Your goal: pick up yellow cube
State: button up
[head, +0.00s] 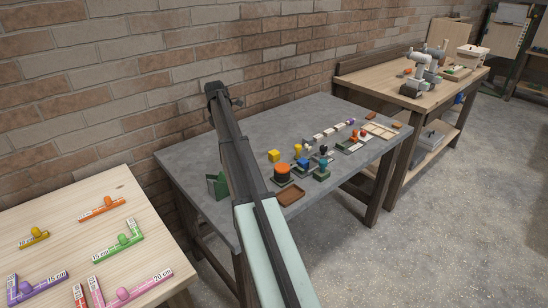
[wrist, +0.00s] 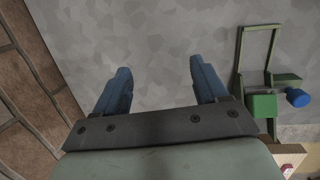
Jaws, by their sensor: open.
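The yellow cube (head: 274,155) sits on the grey table (head: 185,156), just right of my arm in the head view. It does not show in the wrist view. My gripper (wrist: 161,72) is open and empty in the wrist view, its two dark blue fingers spread over bare grey tabletop. In the head view my arm reaches up across the table, and its far end is left of and beyond the cube, near the brick wall. The fingers cannot be made out clearly there.
A yellow peg-like piece (head: 297,149), an orange-topped round piece (head: 282,172) and a brown tray (head: 291,195) stand near the cube. A green frame (wrist: 263,105) with a blue knob (wrist: 298,97) is right of my gripper. The brick wall (wrist: 28,95) is close on the left.

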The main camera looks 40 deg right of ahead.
notch_tip(320, 180, up, 2)
jog(key=g+y, duration=0.1)
jog(key=y, duration=0.1)
send_over(274, 152)
jog(key=shift+m, duration=0.4)
notch_tip(274, 152, down, 13)
jog(key=shift+s+f, duration=0.1)
jog(key=shift+f, duration=0.1)
jog(key=shift+c, duration=0.3)
jog(key=c, duration=1)
